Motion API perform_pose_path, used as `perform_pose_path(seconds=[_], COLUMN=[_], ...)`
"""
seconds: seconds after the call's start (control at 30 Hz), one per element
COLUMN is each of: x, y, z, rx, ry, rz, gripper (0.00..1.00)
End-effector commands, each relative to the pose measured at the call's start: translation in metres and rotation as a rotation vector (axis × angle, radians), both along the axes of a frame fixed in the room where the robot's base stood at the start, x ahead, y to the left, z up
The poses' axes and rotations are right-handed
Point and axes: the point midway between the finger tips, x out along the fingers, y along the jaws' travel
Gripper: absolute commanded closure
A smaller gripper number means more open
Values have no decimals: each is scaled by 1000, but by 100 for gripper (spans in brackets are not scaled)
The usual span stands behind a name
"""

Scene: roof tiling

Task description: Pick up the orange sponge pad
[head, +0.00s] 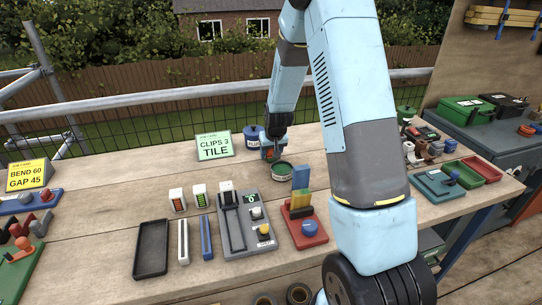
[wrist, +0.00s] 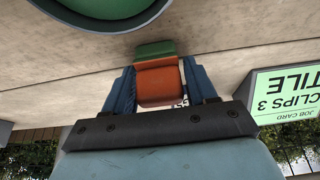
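The orange sponge pad (wrist: 158,82) is between my gripper's two blue fingers in the wrist view, with a green part at its far end. My gripper (wrist: 160,72) touches the pad on both sides, with no gap seen at the fingertips. In the head view my gripper (head: 270,150) is low over the bench at the back middle, and a small bit of the orange pad (head: 269,154) shows there. Whether the pad is clear of the bench top cannot be told.
A round green tin (head: 281,171) stands close in front of my gripper, and a blue tin (head: 253,138) is just behind left. A job card (head: 214,146) stands to the left. A black tray (head: 151,250), a grey tool board (head: 240,240) and a red holder (head: 305,232) lie nearer.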

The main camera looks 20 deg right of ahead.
Motion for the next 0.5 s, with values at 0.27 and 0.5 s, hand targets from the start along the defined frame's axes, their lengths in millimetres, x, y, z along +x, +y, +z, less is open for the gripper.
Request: perform_pose_path(seconds=[0.27,0.5], x=[0,0], y=[0,0], z=[0,0], rx=[0,0], ry=[0,0], rz=[0,0], gripper=[71,86])
